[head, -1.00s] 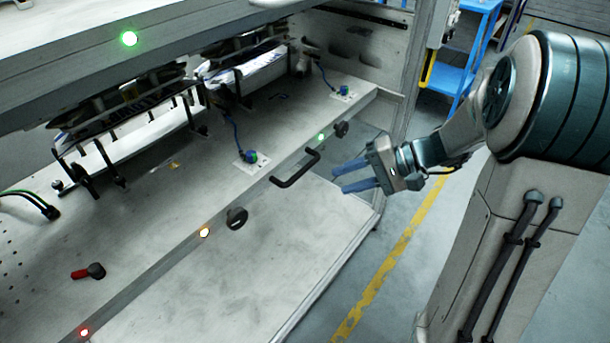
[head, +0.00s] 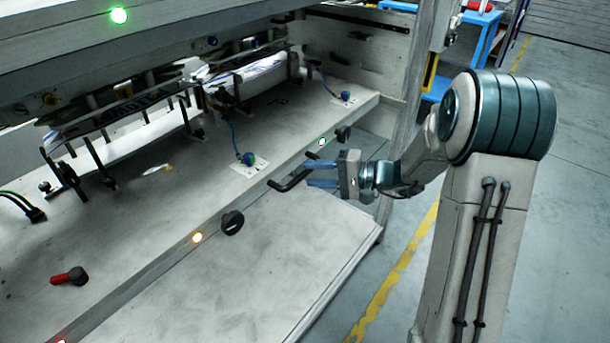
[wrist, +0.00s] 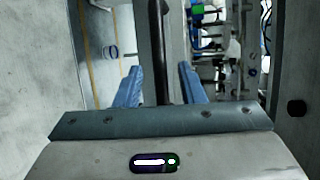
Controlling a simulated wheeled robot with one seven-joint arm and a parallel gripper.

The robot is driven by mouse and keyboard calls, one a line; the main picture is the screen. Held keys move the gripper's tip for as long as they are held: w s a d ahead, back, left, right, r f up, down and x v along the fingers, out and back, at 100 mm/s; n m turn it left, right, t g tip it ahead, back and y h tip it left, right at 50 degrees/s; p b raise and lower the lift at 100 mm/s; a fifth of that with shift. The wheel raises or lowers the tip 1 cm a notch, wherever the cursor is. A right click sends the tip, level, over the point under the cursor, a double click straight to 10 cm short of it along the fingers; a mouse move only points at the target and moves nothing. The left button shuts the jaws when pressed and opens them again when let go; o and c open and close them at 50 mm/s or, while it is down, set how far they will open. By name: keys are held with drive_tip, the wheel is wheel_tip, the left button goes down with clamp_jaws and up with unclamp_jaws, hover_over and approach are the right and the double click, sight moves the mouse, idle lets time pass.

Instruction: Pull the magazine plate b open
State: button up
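The magazine plate (head: 120,220) is a long grey slab, and no letter is readable on it. A black bar handle (head: 292,180) stands out from its front edge. My gripper (head: 308,174) is at the handle's right part, its two blue fingers pointing left towards the machine. In the wrist view, the black handle (wrist: 157,45) lies between the two spread fingers. The fingers look apart from each other, with gaps beside the bar. Part of the handle's right end is hidden by the fingers in the head view.
A red lever (head: 68,277) lies on the left. A pale lower panel (head: 250,275) is below. Open floor (head: 540,250) lies to the right.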

sight(305, 171)
drive_tip(key=shift+x, duration=1.6)
